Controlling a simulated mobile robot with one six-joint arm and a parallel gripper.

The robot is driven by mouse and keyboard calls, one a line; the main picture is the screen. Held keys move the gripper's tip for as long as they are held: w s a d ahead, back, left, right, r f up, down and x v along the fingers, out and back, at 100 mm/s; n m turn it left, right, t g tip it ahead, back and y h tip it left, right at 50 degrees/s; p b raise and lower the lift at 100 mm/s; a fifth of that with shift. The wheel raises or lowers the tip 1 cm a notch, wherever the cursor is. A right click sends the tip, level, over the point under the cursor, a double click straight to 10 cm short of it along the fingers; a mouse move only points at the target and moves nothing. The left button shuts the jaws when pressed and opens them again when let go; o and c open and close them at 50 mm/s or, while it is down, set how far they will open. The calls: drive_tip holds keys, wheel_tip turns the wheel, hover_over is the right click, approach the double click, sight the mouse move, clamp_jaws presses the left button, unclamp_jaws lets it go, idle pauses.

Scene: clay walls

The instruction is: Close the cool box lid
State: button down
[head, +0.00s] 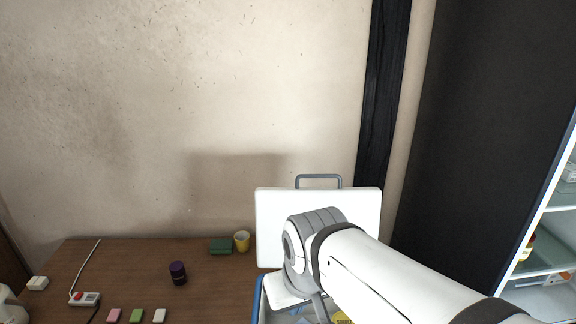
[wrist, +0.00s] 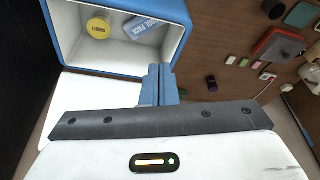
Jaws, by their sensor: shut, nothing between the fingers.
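The cool box lid (head: 270,225) stands raised, a white panel with a grey handle (head: 319,178) on its top edge, against the clay wall. Part of the white lid (wrist: 85,95) also shows in the wrist view. The cool box (head: 258,300) has a blue rim and is partly hidden by my arm; its open white inside shows in the wrist view (wrist: 85,65). It holds a yellow tin (wrist: 98,27) and a blue ice pack (wrist: 143,27). My gripper (wrist: 159,70) is shut and empty beside the box's rim; I cannot tell whether it touches.
The brown table (head: 130,265) holds a yellow mug (head: 242,241), a green block (head: 221,246), a dark purple jar (head: 178,273) and a power strip (head: 86,299). Several small coloured blocks lie near the front. An open fridge (head: 545,245) stands at the right.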

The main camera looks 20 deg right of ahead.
drive_tip(key=w+d+r+m, duration=0.1)
drive_tip(key=w+d+r, duration=0.25)
drive_tip(key=w, duration=0.35)
drive_tip(key=w+d+r, duration=0.2)
drive_tip(key=w+r, duration=0.3)
drive_tip(key=w, duration=0.1)
drive_tip(key=w+d+r+m, duration=0.1)
drive_tip(key=w+d+r, duration=0.1)
drive_tip(key=w+r, duration=0.35)
drive_tip(key=w+d+m+h+p, duration=0.1)
drive_tip(key=w+d, duration=0.5)
drive_tip(key=w, duration=0.3)
drive_tip(key=w+d+m, duration=0.1)
drive_tip(key=w+d, duration=0.5)
drive_tip(key=w, duration=0.3)
wheel_tip(320, 180, down, 8)
drive_tip(key=p, duration=0.2)
drive_tip(key=shift+s+a+f, duration=0.15)
drive_tip(key=shift+s+a, duration=0.1)
drive_tip(key=shift+s, duration=0.15)
drive_tip(key=shift+s, duration=0.1)
